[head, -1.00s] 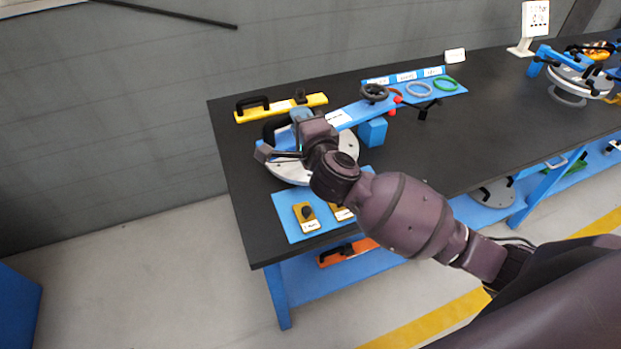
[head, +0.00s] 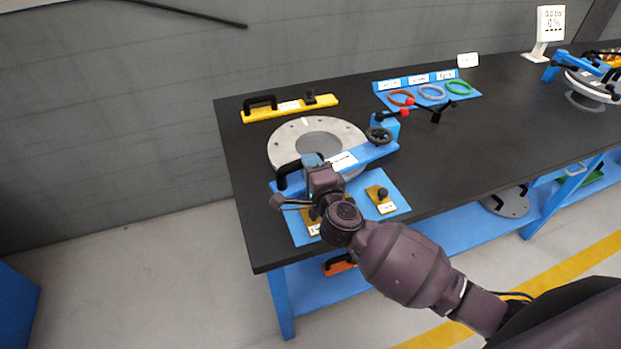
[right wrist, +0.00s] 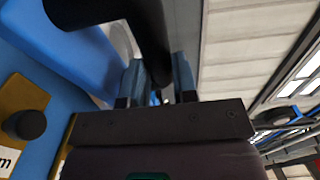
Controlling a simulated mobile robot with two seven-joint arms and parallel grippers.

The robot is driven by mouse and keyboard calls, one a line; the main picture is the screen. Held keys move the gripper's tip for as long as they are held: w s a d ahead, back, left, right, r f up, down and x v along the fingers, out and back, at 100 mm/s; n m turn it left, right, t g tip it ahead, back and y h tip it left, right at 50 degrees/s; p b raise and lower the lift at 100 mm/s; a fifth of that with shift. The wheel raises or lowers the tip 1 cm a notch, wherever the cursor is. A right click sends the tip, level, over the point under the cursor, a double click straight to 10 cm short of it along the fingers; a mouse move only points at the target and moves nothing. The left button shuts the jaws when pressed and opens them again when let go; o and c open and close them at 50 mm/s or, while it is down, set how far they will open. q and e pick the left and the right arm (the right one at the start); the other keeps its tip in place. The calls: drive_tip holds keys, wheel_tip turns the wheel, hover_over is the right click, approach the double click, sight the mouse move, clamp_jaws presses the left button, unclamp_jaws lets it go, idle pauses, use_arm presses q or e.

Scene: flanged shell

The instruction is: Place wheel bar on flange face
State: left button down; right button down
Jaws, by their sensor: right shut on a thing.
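The wheel bar (head: 375,152) is a long blue bar with a white label, a black handle at its left end and a black handwheel at its right end. My right gripper (head: 313,160) is shut on the black handle; the right wrist view shows the handle (right wrist: 150,35) between my fingers (right wrist: 160,80). The flange face (head: 288,137) is a pale grey ring with bolt holes and a darker centre. The bar crosses in front of its near edge, and most of the face is uncovered. I cannot tell the bar's height above it. My left gripper is not in view.
A yellow bar (head: 262,114) with a black handle lies behind the flange. A blue mat (head: 398,205) with brown knobbed blocks (head: 376,196) lies in front. A blue block (head: 386,121) stands right of the flange. Coloured rings lie on a blue board (head: 467,96).

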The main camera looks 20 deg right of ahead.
drive_tip(key=shift+f+b, duration=0.6)
drive_tip(key=shift+f, duration=1)
drive_tip(key=shift+f, duration=0.15)
drive_tip(key=c, duration=0.9)
unclamp_jaws()
drive_tip(key=shift+f, duration=0.1)
